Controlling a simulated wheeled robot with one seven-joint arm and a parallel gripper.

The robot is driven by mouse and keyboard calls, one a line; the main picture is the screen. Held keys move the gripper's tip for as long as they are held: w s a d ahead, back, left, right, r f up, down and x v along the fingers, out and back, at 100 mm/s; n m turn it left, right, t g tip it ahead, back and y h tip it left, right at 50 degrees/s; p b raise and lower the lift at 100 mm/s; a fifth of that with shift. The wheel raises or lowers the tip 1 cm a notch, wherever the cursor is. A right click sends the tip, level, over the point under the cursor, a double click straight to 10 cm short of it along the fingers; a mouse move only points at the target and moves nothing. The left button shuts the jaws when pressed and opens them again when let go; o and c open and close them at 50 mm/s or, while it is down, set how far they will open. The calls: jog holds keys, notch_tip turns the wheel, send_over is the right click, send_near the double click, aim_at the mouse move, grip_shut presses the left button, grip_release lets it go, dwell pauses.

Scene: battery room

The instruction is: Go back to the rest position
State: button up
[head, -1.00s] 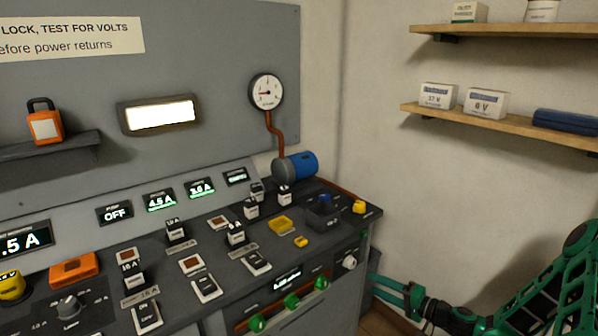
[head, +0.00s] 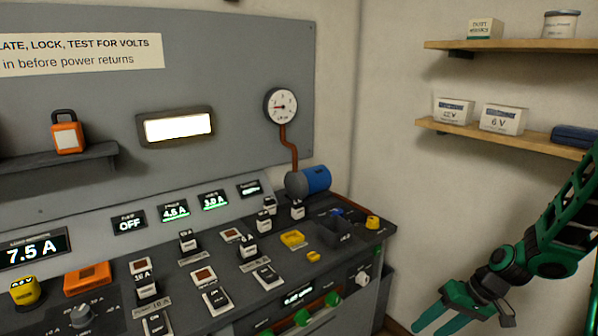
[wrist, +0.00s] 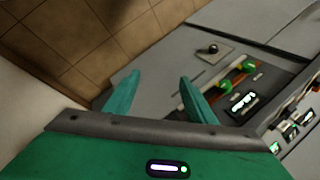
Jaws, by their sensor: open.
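My gripper (head: 462,318) is at the lower right of the head view, a green two-finger hand on my green arm. It is to the right of the control console and apart from it. In the wrist view its two green fingers (wrist: 160,95) are spread with nothing between them. The tiled floor and the front of the console show beyond them.
The console (head: 205,262) with switches, displays and green knobs (head: 303,317) fills the left and middle. Two wooden shelves (head: 470,130) with boxes hang on the right wall above my arm. Free air lies between console and right wall.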

jog(key=s+d+r+m+h, duration=0.2)
jog(key=s+d+r+m, duration=0.1)
jog(key=s+r, duration=0.6)
jog(key=s+d+r+m+g+h, duration=0.1)
jog(key=s+d+r+m+h, duration=0.2)
jog(key=s+r, duration=0.7)
jog(key=s+d, duration=0.1)
jog(key=s, duration=0.5)
jog(key=shift+r+g, duration=0.15)
jog(key=shift+g, duration=0.15)
jog(key=shift+w, duration=0.1)
grip_shut()
jog(key=shift+w+f+h, duration=0.25)
jog(key=shift+w+h, duration=0.05)
jog(key=shift+w, duration=0.3)
